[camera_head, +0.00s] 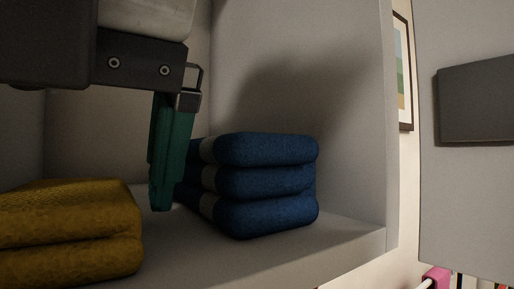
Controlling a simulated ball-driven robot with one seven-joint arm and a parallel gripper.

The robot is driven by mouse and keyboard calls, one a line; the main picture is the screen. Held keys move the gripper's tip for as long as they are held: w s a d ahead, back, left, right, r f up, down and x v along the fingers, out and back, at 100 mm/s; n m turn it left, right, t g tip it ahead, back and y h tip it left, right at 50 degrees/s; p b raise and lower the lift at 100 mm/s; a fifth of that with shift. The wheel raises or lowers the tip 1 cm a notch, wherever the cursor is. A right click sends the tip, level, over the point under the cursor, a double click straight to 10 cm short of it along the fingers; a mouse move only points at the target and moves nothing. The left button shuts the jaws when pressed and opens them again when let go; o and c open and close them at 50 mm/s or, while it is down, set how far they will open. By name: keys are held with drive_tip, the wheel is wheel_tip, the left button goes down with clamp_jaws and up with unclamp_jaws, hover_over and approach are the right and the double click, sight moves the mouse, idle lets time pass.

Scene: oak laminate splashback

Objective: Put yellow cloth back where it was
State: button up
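A folded yellow cloth (75,233) lies at the lower left on the pale shelf (335,245), its left part cut off by the picture edge. My gripper (162,200) hangs down from above with teal fingers, between the yellow cloth and a stack of folded blue cloths (265,184). The fingers overlap in this view, so I cannot tell whether they are open or shut. No cloth shows in the fingers. They look close to the left side of the blue stack; I cannot tell whether they touch it.
The cabinet's right side wall (345,110) stands behind the blue stack. A pale panel with a dark plate (478,100) is at the far right. A framed picture (403,72) hangs beyond the cabinet. A pink object (436,277) is at the lower right. The shelf's front right is bare.

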sight(63, 187)
drive_tip(key=shift+f, duration=0.15)
drive_tip(key=b+v, duration=0.1)
drive_tip(key=v, duration=0.3)
drive_tip(key=shift+s+r, duration=0.2)
drive_tip(key=s+d+b, duration=0.4)
drive_tip(key=s+d, duration=0.3)
drive_tip(key=s, duration=0.2)
drive_tip(key=shift+s+d+r, duration=0.2)
drive_tip(key=shift+s+d, duration=0.05)
drive_tip(key=shift+s, duration=0.1)
